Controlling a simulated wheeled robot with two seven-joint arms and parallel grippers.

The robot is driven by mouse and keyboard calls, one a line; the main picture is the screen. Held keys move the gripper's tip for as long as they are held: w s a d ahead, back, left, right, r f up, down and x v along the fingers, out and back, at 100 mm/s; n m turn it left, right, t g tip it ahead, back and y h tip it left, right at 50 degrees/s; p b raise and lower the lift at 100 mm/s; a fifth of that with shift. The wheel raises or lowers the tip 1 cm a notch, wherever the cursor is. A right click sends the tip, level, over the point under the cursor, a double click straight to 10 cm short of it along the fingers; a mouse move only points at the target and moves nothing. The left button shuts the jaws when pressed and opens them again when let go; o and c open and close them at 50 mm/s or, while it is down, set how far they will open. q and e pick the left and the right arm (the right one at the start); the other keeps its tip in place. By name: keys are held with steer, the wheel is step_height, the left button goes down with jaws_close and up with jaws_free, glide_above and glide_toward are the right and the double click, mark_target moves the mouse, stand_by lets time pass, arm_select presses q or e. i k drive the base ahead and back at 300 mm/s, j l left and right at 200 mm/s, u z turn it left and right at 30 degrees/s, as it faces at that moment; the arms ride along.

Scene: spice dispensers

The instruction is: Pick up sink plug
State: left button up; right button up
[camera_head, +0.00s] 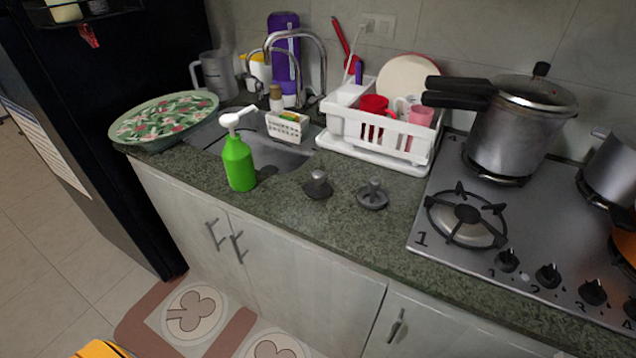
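Two small dark round pieces lie apart on the green stone counter, in front of the sink. One (318,185) is a dark disc with a shiny metal knob on top. The other (373,195) is a grey ring-like piece with a raised centre, a little to the right. Both look like plugs or strainers; I cannot tell which is the sink plug.
A green soap bottle (239,163) stands left of the two pieces, by the sink (275,158). A white dish rack (372,130) is behind them. The gas stove (500,240) with a pressure cooker (520,125) is at right. A patterned tray (163,120) is at left.

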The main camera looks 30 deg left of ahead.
mark_target(317, 188)
steer(key=i+j+u, duration=0.95)
steer(key=k+j+z, duration=0.1)
steer(key=z, duration=0.85)
